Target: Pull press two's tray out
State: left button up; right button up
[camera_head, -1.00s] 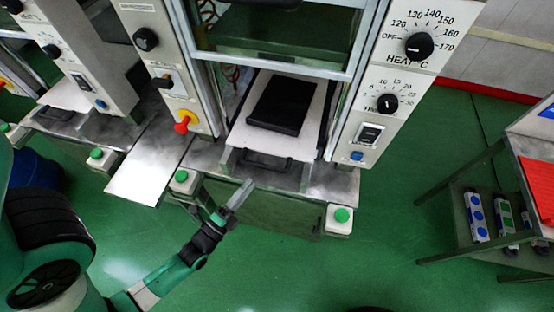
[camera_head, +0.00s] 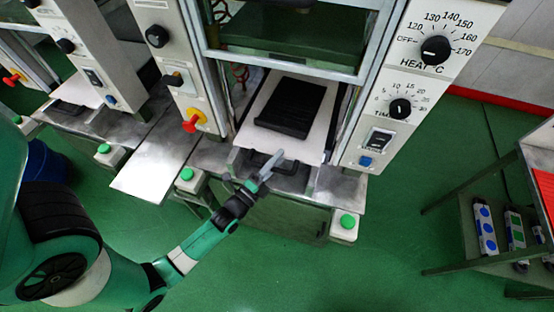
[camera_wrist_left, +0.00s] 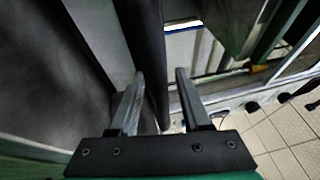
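Press two's tray (camera_head: 318,132) is a pale plate in the opening of the middle press, with a black mould (camera_head: 290,106) lying on it. A black bar handle (camera_head: 292,168) is at the tray's front edge. My left gripper (camera_head: 271,161) is at this handle. In the left wrist view the two fingers (camera_wrist_left: 158,90) are apart, with a dark bar (camera_wrist_left: 147,45), which looks like the handle, between them. A gap shows on the right side of the bar; contact on its left side is unclear. My right gripper is not in view.
Green buttons (camera_head: 347,221) stand on boxes at the press's front corners. A metal side shelf (camera_head: 153,165) juts out at the left. A control panel (camera_head: 411,100) flanks the opening on the right. A trolley (camera_head: 460,188) stands at far right, with clear green floor before it.

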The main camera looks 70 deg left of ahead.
pick_arm(q)
jog(key=shift+r, duration=0.1)
grip_shut()
jog(key=shift+r, duration=0.1)
